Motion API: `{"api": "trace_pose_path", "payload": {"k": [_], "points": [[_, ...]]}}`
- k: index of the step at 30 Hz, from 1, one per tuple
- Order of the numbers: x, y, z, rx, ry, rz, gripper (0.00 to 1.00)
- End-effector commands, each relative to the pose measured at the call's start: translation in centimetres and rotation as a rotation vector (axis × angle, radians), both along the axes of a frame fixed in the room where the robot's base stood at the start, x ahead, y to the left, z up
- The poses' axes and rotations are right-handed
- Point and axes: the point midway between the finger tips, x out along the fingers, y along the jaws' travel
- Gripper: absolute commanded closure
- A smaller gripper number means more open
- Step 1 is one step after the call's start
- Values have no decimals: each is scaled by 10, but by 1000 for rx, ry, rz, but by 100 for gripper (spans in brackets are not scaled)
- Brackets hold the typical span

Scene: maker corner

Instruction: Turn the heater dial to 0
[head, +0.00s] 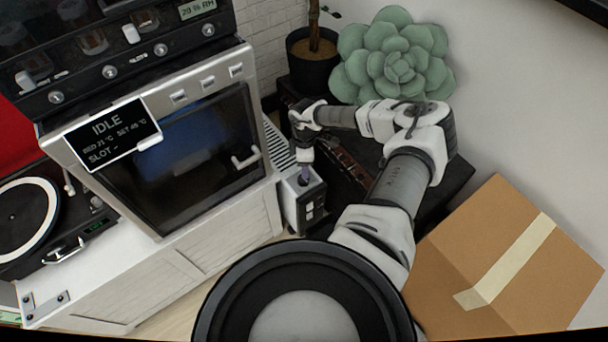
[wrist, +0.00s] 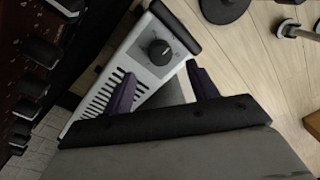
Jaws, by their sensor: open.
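The heater (head: 292,207) is a narrow white unit with a slatted side, standing right of the cabinet in the head view. In the wrist view the white heater panel (wrist: 138,68) shows vent slots and a round black dial (wrist: 160,52) with a pale mark. I cannot read any numbers around the dial. My gripper (wrist: 162,83) is open, with its purple fingers spread to either side below the dial in the wrist view. Nothing is between them, and they look apart from the dial. In the head view my gripper (head: 303,173) is over the heater's top and hides the dial.
A glass-fronted machine (head: 185,150) with an IDLE display stands left of the heater on a white cabinet (head: 190,250). A turntable (head: 30,215) is further left. A cardboard box (head: 510,255) is at right. A potted plant (head: 312,65) and a large succulent (head: 395,60) stand behind.

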Motion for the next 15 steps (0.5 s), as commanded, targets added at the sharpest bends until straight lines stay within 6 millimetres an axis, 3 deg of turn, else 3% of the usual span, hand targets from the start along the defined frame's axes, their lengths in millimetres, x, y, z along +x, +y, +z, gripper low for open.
{"api": "trace_pose_path", "payload": {"k": [6,15], "points": [[-3,0,-45,0,1,0,42],[-4,0,-71,-1,-1,2,42]]}}
